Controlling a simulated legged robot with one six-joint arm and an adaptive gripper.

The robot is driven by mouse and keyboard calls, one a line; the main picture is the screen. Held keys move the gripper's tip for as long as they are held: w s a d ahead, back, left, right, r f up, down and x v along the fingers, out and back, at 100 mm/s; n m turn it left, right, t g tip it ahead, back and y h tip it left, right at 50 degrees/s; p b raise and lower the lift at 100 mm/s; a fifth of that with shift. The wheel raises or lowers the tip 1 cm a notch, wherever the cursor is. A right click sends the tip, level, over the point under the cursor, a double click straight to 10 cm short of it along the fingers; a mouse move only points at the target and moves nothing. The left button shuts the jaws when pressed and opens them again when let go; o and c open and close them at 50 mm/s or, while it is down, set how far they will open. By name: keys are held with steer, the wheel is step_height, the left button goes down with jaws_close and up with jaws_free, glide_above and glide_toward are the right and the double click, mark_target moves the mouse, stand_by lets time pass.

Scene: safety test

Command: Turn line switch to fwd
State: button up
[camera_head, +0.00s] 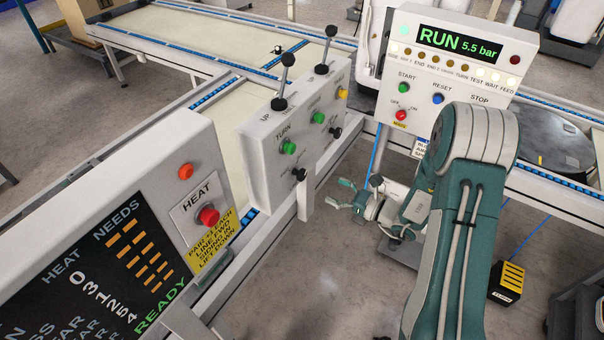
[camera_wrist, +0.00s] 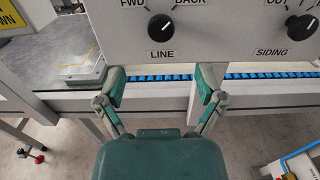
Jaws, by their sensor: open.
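The LINE switch is a round black knob (camera_wrist: 160,28) on the front of a pale control box (camera_head: 268,160). FWD is printed at its upper left and BACK at its upper right. Its white mark seems to point up and right, towards BACK. My gripper (camera_wrist: 163,88) is open and empty, its green fingers apart below the knob and not touching it. In the head view my gripper (camera_head: 340,194) is right of the box's lower front.
A similar SIDING knob (camera_wrist: 301,27) is to the right on the same panel. Two levers (camera_head: 282,85) stand on the box. A HEAT panel (camera_head: 205,205) is at left; a console (camera_head: 460,60) reads RUN 5.5 bar. Blue-edged conveyors run behind. Open floor lies below.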

mark_target(304, 175)
steer(key=x, duration=1)
steer(key=shift+w+a+f, duration=0.1)
steer(key=shift+w+a, duration=0.15)
steer(key=shift+a, duration=0.05)
steer(key=c, duration=1.2)
